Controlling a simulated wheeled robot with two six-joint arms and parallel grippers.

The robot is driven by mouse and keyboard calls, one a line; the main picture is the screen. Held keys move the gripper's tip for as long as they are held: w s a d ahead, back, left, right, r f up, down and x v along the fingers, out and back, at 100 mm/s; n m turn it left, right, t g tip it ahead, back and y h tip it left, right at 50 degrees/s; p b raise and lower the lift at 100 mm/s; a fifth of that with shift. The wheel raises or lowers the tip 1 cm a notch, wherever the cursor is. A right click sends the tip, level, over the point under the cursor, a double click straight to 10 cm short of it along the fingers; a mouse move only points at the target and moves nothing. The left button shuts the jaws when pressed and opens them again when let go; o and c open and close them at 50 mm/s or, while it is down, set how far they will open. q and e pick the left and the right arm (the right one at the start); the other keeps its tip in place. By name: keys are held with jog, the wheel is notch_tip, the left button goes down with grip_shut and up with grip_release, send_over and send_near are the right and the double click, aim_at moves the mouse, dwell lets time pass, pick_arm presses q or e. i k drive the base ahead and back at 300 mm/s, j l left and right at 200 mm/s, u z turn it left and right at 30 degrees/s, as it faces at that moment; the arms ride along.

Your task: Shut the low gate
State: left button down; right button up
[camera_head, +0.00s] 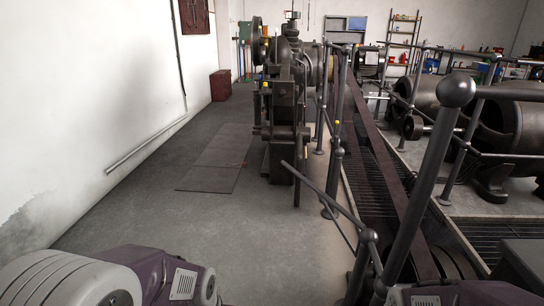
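The low gate (328,198) looks to be the dark metal bar frame at the lower middle of the head view. It joins a near railing post (367,243) and slants away up-left, out over the grey floor. Its far end has a short upright bar (297,192) and stands apart from the nearest railing post (331,190) beyond, so the gate looks open. Its lower part near the hinge is partly hidden by the posts. Purple and grey parts of my arms show at the bottom left and bottom right. Neither gripper is in view.
A dark machine (285,110) stands beyond the gate. Railing with a ball-topped post (456,90) runs on the right, beside a long belt (385,165) and dynamos (510,120). Open floor (130,215) lies left, up to the white wall (85,90). A red box (220,85) stands farther back.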

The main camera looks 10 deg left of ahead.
aim_at(321, 195)
jog(key=i+j+z, duration=0.15)
jog(key=i+j, duration=0.5)
jog(key=i+j+z, duration=0.2)
jog(key=i+j, duration=0.4)
jog(key=i+j+z, duration=0.1)
jog(key=i+j, duration=0.35)
jog(key=i+l, duration=0.45)
jog(key=l, duration=0.1)
